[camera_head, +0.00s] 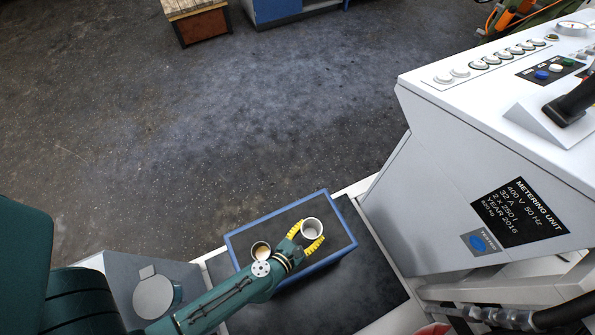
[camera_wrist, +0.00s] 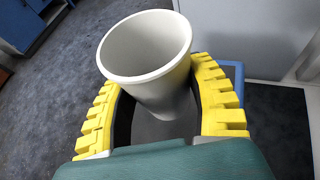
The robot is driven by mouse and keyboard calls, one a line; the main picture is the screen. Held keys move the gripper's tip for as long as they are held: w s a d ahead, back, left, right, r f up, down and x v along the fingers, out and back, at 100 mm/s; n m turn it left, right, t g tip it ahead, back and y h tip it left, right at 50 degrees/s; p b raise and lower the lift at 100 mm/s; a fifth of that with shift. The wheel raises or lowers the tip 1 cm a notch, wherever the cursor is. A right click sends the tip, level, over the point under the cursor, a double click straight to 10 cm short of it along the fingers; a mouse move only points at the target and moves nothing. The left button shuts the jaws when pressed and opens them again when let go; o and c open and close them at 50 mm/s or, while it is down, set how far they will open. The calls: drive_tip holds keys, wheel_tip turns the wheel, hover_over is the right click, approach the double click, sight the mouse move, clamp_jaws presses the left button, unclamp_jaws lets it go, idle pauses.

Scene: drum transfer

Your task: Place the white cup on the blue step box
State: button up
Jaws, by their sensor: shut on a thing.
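The white cup (camera_head: 312,228) is held between the yellow ridged fingers of my gripper (camera_head: 308,236). In the wrist view the cup (camera_wrist: 150,72) shows its open rim, its inside looks empty, and the fingers (camera_wrist: 155,85) close around its sides. The blue step box (camera_head: 272,224) has a dark top and blue edges. In the head view the cup appears over the right part of this top. I cannot tell whether its base touches the box. A blue edge of the box (camera_wrist: 236,75) shows right of the fingers in the wrist view.
A small round container with pale contents (camera_head: 261,249) appears over the box's left part, beside my arm. The white metering unit (camera_head: 450,170) stands close on the right. The floor (camera_head: 200,130) beyond the box is clear.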

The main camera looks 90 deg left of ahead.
wheel_tip(320, 180, down, 10)
drive_tip(key=b, duration=0.8)
drive_tip(key=shift+f, duration=0.1)
drive_tip(key=shift+r, duration=0.2)
drive_tip(key=shift+f, duration=0.2)
drive_tip(key=o, duration=0.9)
drive_tip(key=shift+c, duration=0.2)
